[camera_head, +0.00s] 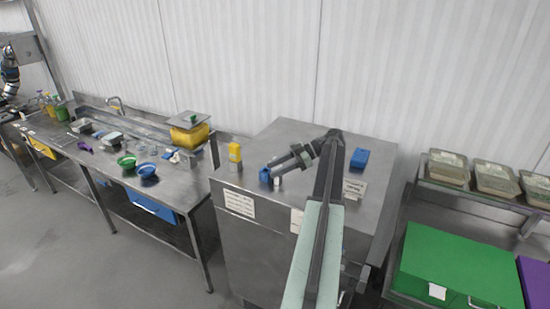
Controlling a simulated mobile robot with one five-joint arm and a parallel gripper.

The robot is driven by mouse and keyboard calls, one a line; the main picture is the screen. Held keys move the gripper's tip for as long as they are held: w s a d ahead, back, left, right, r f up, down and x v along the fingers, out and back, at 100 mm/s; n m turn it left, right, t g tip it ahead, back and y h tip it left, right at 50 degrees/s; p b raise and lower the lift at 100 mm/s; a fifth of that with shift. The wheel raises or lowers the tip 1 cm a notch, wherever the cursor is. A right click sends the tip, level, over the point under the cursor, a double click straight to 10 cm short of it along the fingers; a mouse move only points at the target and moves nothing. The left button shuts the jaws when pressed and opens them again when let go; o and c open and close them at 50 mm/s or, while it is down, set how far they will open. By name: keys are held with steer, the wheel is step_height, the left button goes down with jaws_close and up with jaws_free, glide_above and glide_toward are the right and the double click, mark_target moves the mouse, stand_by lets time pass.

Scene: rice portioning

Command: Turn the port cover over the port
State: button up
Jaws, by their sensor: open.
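My gripper (275,170) is at the end of my arm, above the left part of a steel cabinet top (270,140). It points left and down and is open. A small blue piece (265,176) shows right at its fingertips, with a small pale piece (277,182) just below. I cannot tell whether the fingers touch the blue piece. No port or port cover can be told for certain at this size; the blue piece may be part of one. My arm hides part of the cabinet top.
A yellow container (235,153) stands left of my gripper and a blue block (360,158) lies to the right. A label card (354,188) is near the right edge. A steel bench (180,178) with bowls is at left; a green box (455,265) is at right.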

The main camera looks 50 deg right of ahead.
steer(key=s+a, duration=0.2)
steer(key=a, duration=0.1)
steer(key=shift+s+a+r, duration=0.2)
steer(key=shift+s+r, duration=0.05)
steer(key=shift+s, duration=0.15)
